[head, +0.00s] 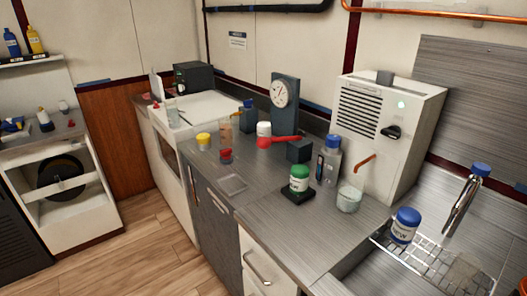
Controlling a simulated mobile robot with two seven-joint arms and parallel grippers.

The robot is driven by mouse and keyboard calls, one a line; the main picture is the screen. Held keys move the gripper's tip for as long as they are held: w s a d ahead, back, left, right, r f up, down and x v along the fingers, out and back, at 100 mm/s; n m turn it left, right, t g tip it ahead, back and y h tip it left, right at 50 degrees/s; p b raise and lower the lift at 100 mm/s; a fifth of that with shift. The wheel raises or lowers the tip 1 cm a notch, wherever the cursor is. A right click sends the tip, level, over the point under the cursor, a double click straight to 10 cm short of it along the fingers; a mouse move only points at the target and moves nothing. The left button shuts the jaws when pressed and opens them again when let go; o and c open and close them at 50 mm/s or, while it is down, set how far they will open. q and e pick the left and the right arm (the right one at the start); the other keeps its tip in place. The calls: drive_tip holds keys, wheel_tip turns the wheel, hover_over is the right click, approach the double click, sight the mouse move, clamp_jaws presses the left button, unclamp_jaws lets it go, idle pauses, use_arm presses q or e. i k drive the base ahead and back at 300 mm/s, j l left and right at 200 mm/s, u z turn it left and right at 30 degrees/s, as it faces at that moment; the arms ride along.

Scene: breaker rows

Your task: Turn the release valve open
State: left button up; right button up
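No label marks a release valve, so I cannot tell for certain which part it is. A red lever (279,141) with a rounded end lies roughly level above the counter, beside a dark block (299,151). A grey upright panel with a round white dial gauge (280,93) stands just behind it. A white vented machine (385,125) to the right carries a black knob (391,131) and a copper-coloured spout or lever (364,163) low on its front. Neither of my grippers is in view.
The grey counter (232,183) holds a green-lidded jar (299,179), a blue-capped bottle (329,160), a pale cup (349,199) and several small jars. A blue-lidded tub (405,225) stands on a wire rack (440,268) at right. Wooden floor (150,250) is open at lower left.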

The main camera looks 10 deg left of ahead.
sight(225, 154)
drive_tip(key=i+j+z, duration=0.15)
drive_tip(key=z, duration=0.25)
drive_tip(key=j+z, duration=0.4)
drive_tip(key=i+j+z, duration=0.1)
drive_tip(key=j+z, duration=0.5)
drive_tip(key=z, duration=0.2)
